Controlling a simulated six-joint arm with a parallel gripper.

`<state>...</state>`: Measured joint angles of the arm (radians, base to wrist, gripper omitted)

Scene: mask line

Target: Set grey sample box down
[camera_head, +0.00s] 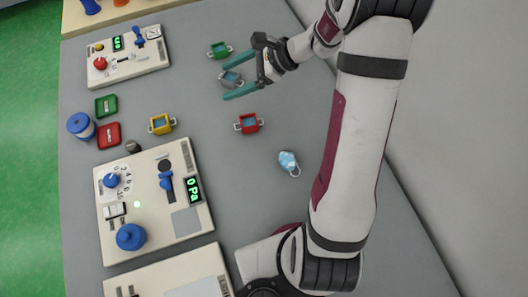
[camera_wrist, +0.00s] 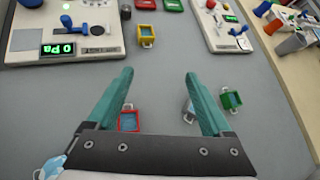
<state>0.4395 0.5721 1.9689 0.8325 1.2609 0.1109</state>
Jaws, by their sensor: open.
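The grey sample box (camera_head: 232,80) rests on the grey table in the head view, appearing between the tips of my open gripper (camera_head: 225,83). In the wrist view, the grey box (camera_wrist: 189,109) is partly hidden behind the right finger of my gripper (camera_wrist: 159,73). The space midway between the fingers looks empty, and no clear grip on the box shows. I cannot tell how high the fingers are above the table.
A green box (camera_head: 220,50) stands close to the grey one. A red box (camera_head: 249,123), a yellow box (camera_head: 162,124) and a blue mask (camera_head: 289,163) lie nearby. Control panels (camera_head: 127,55) line the left side. Bare table lies between the boxes.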

